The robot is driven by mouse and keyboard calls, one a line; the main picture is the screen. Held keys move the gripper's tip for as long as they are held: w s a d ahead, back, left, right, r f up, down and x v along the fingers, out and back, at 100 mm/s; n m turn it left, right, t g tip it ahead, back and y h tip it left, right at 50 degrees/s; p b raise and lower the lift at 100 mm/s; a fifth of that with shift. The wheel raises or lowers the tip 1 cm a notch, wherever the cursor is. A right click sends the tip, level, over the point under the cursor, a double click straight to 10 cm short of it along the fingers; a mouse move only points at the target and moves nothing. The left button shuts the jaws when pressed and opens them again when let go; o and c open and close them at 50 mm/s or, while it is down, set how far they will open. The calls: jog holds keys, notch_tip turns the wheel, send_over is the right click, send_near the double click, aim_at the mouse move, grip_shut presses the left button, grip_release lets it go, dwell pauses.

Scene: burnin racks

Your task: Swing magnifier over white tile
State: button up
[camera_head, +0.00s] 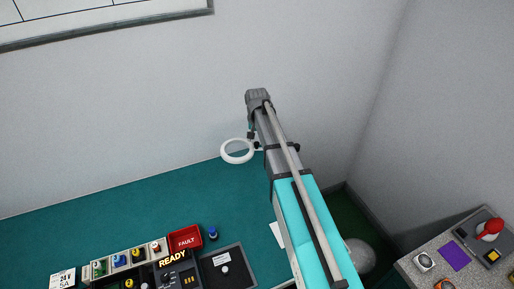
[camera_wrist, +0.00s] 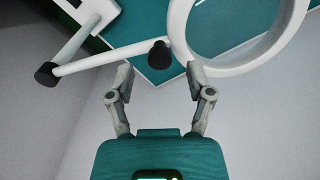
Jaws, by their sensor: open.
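The magnifier has a white ring (camera_head: 237,161), which stands left of my gripper in the head view, near the back wall. In the wrist view the ring (camera_wrist: 230,68) fills the upper right. Its white arm (camera_wrist: 100,62) has black knobs, and one black knob (camera_wrist: 159,55) shows between my fingertips. My gripper (camera_wrist: 157,68) is open, with its two fingers apart on either side of that knob; contact cannot be told. A flat white piece (camera_head: 276,235), perhaps the white tile, lies on the teal bench, partly hidden by my arm.
The teal bench (camera_head: 110,220) is mostly clear at the left. A red FAULT bin (camera_head: 185,240), a dark READY box (camera_head: 172,262), a black tray (camera_head: 240,262) and a blue-topped item (camera_head: 213,234) sit at the front. A grey bench (camera_head: 420,285) stands at the right.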

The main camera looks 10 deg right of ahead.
jog(key=shift+f+b, duration=1.05)
jog(key=shift+f, duration=0.25)
grip_shut()
jog(key=shift+d, duration=0.1)
